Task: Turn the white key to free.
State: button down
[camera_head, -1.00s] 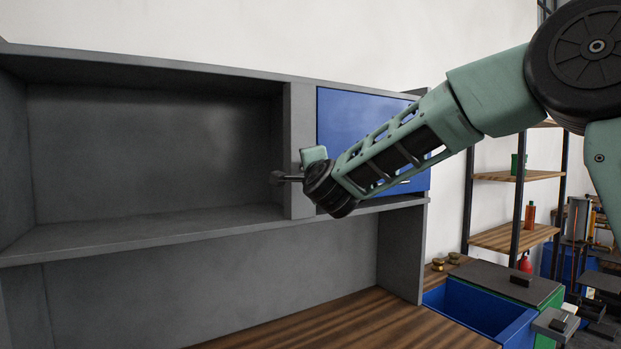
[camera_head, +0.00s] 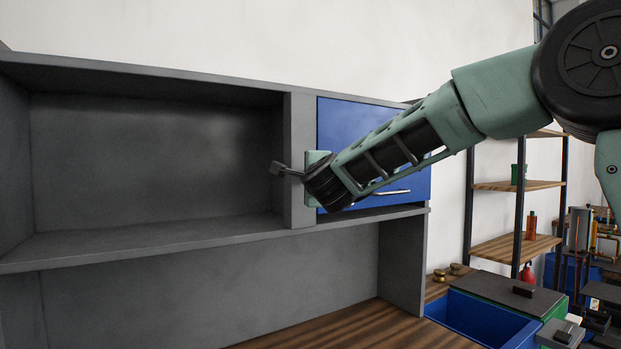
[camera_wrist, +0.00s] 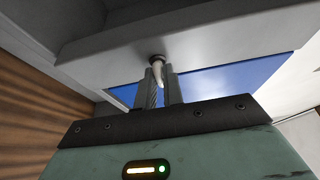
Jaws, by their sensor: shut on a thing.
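The white key (camera_wrist: 159,70) shows in the wrist view as a short pale lever below a dark round boss (camera_wrist: 156,58) on a grey cabinet face. My gripper (camera_wrist: 160,80) has its two fingers on either side of the key, closed on it. The key's tip is partly hidden between the fingers. In the head view my wrist is in front of the grey upright (camera_head: 301,115) between the open shelf and the blue door, and it hides the key. No free marking can be read in either view.
The blue door (camera_head: 350,120) with a silver handle (camera_head: 380,197) is right beside my wrist, behind my forearm. The open grey shelf (camera_head: 150,150) to the left is empty. A wooden worktop (camera_head: 370,330) and a blue bin (camera_head: 480,318) lie below.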

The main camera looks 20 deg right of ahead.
jog(key=c, duration=1.5)
grip_release()
jog(key=shift+d, duration=0.1)
jog(key=s+b, duration=0.1)
jog(key=s, duration=0.4)
jog(key=s+a+b, duration=0.1)
jog(key=s, duration=0.5)
jog(key=s+a+b, duration=0.1)
jog(key=s+b, duration=0.1)
jog(key=s, duration=0.4)
jog(key=shift+s+a, duration=0.15)
jog(key=s+a+f+n+g+y, duration=0.45)
jog(key=a+f+n, duration=0.3)
jog(key=f, duration=0.25)
jog(key=s+a+f+n+g+y, duration=0.4)
jog(key=s+a+f+n, duration=0.2)
jog(key=f+n, duration=0.35)
jog(key=s+d+f+n+g+h, duration=0.2)
jog(key=s+f+n+g, duration=0.1)
jog(key=s+f, duration=0.2)
jog(key=s+d+f+n+g+h, duration=0.1)
jog(key=s+d+f+n+g, duration=0.2)
jog(key=s, duration=0.4)
jog(key=s+d+f+n+g+h, duration=0.2)
jog(key=s+d+f+n+g, duration=0.1)
jog(key=s+f, duration=0.3)
jog(key=shift+s+f+n+h, duration=0.35)
jog(key=shift+f+n, duration=0.35)
jog(key=shift+f, duration=0.15)
